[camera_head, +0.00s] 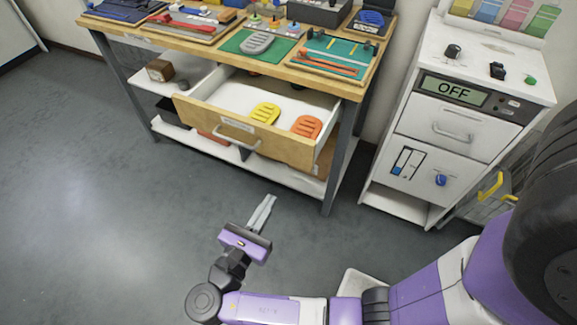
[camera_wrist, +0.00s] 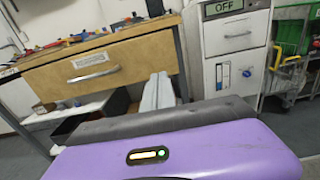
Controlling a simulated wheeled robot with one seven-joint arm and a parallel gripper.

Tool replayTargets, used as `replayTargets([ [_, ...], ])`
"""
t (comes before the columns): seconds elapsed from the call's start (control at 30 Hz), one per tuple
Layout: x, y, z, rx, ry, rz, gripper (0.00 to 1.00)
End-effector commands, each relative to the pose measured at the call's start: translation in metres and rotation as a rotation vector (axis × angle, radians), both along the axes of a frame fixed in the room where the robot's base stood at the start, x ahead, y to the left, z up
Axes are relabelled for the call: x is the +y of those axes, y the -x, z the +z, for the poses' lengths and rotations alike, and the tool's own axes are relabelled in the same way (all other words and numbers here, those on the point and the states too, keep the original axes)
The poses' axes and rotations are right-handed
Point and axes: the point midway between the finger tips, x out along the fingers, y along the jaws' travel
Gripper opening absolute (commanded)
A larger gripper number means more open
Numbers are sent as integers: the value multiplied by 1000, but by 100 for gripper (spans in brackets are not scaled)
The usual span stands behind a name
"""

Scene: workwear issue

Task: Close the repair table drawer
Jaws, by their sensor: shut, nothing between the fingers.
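The repair table drawer (camera_head: 243,132) is pulled open below the wooden tabletop of the repair table (camera_head: 335,84). It has a wooden front with a pale bar handle and a label. Inside lie a yellow slotted pad (camera_head: 264,113) and an orange one (camera_head: 306,127). In the wrist view the drawer front (camera_wrist: 98,66) stands ahead and to the left, its handle (camera_wrist: 94,74) facing me. My gripper (camera_head: 268,202) is shut and empty, in front of the drawer and apart from it. Its fingers (camera_wrist: 157,92) also show in the wrist view.
Tools and mats, including a green mat (camera_head: 243,41), cover the tabletop. A lower shelf (camera_head: 196,138) runs beneath the drawer. A white cabinet (camera_head: 451,122) with an OFF display stands to the right. The floor (camera_head: 100,190) on the left is clear.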

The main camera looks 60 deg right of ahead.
Motion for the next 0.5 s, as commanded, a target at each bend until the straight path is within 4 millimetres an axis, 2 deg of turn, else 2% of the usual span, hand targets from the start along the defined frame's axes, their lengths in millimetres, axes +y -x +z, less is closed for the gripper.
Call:
replayTargets([
  [0.17,-15,0,0,9,-4,-2,0],
  [0.5,-80,-1,-1,8,-5,-3,0],
])
